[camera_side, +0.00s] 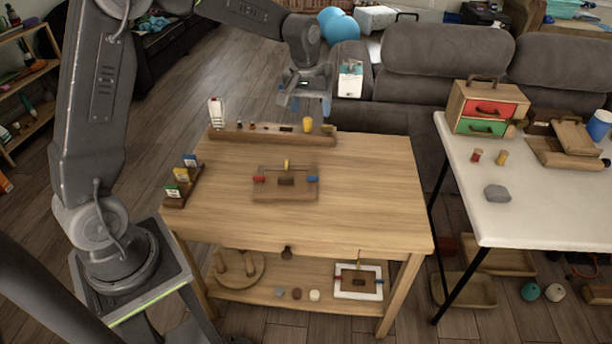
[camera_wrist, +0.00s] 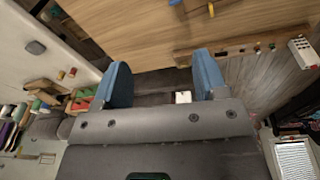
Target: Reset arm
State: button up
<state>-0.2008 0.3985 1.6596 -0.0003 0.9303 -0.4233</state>
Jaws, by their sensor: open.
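My gripper (camera_side: 306,104) hangs above the back edge of the wooden table, near the grey sofa. In the wrist view my gripper (camera_wrist: 163,84) shows two blue fingers spread wide apart, with nothing between them. The wooden table (camera_side: 370,200) carries a wooden block with red, yellow and blue pieces (camera_side: 285,183) near its middle, well in front of the gripper. A long wooden rack (camera_side: 270,136) with small pieces lies along the table's back edge, below the gripper.
A small card holder (camera_side: 181,183) stands at the table's left edge. A white table (camera_side: 480,200) at the right holds a small drawer chest (camera_side: 484,108) and a grey stone (camera_side: 497,193). The grey sofa (camera_side: 440,95) is close behind. The wooden table's front right is clear.

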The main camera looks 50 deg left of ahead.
jog(key=s+d+r+m+t, duration=0.25)
jog(key=s+d+r, duration=0.35)
jog(key=s+r, duration=0.45)
jog(key=s+d+f+m, duration=0.1)
jog(key=s+m, duration=0.1)
jog(key=s, duration=0.6)
jog(key=s+d+f+m+t, duration=0.1)
jog(key=s+d+m, duration=0.1)
jog(key=s, duration=0.6)
jog(key=shift+s+d+m, duration=0.25)
jog(key=shift+d+m, duration=0.05)
jog(key=shift+m, duration=0.05)
jog(key=shift+f, duration=0.1)
